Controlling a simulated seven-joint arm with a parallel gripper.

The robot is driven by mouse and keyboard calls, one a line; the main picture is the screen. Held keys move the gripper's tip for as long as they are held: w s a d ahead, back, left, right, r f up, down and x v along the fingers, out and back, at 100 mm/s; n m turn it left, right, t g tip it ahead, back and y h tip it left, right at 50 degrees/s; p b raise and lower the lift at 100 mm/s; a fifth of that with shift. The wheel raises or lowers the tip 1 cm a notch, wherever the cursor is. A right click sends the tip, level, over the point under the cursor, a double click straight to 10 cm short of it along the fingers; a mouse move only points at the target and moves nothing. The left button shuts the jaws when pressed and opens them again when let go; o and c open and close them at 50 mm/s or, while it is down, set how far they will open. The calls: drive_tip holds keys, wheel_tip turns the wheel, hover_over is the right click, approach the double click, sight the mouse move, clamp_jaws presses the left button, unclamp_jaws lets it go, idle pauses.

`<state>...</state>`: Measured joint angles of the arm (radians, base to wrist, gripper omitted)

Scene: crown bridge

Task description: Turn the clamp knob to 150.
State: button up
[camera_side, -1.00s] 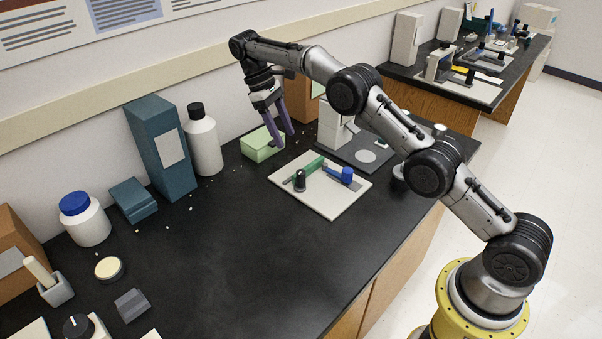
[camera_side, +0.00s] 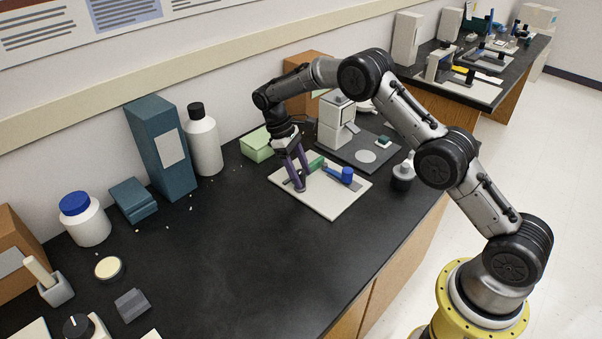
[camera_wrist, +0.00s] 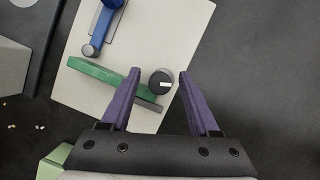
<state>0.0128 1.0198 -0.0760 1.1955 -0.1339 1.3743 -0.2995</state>
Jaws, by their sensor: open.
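In the wrist view a black round knob (camera_wrist: 157,76) with a short white mark pointing right stands on the pale plate (camera_wrist: 197,22), beside a green bar (camera_wrist: 97,71). My gripper (camera_wrist: 160,72) is open, with one purple finger on each side of the knob and gaps showing between. In the side view my gripper (camera_side: 301,181) is low over the left part of the pale plate (camera_side: 329,207). It largely hides the knob there. I cannot tell how far the fingertips are above the plate. No numbered scale is readable.
A blue arm with a blue knob (camera_side: 347,174) is on the same plate. A grey-white instrument (camera_side: 334,125) on a dark base stands behind, and a light green box (camera_side: 257,146) to the left. A small bottle (camera_side: 403,176) stands right.

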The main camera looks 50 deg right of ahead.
drive_tip(key=shift+f, duration=0.2)
clamp_jaws()
drive_tip(key=shift+m, duration=0.3)
drive_tip(key=m+y, duration=0.1)
drive_tip(key=m, duration=0.2)
drive_tip(key=shift+d+m+y, duration=0.1)
drive_tip(key=shift+m+y, duration=0.2)
drive_tip(key=shift+y, duration=0.1)
drive_tip(key=shift+m+y, duration=0.6)
drive_tip(key=shift+m, duration=1.1)
